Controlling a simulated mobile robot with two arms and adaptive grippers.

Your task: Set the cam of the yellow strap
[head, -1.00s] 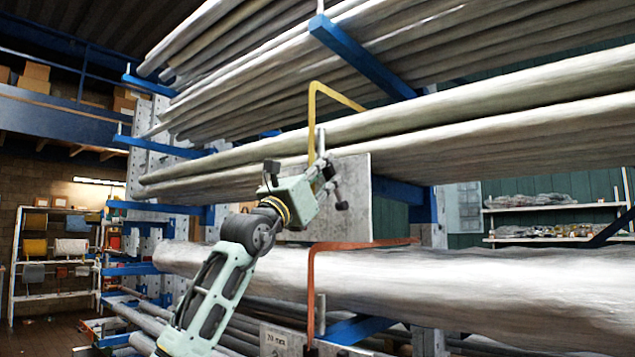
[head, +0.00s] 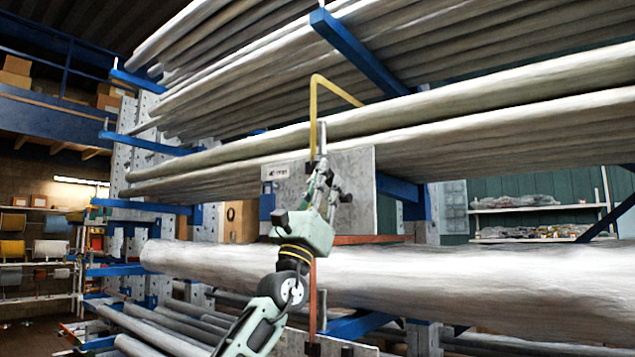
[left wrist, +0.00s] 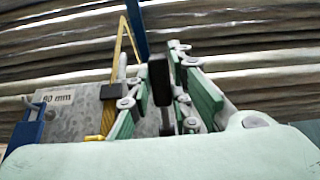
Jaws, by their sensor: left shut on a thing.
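The yellow strap (head: 313,110) runs over the middle pipe bundle and down its front; it also shows in the left wrist view (left wrist: 121,40). Its lower end passes beside a grey upright pin (head: 322,140), in front of a grey plate (head: 362,185). My left gripper (head: 327,178) is at the strap's lower end. In the left wrist view its black pads (left wrist: 168,75) are close together. A dark narrow bar (left wrist: 166,122), apparently the cam lever, shows between the fingers. The cam itself is mostly hidden by the fingers. My right gripper is not in view.
A red strap (head: 365,239) crosses the thick pipe (head: 480,285) below, partly behind my left arm. A blue rack arm (head: 360,52) and more pipes hang above.

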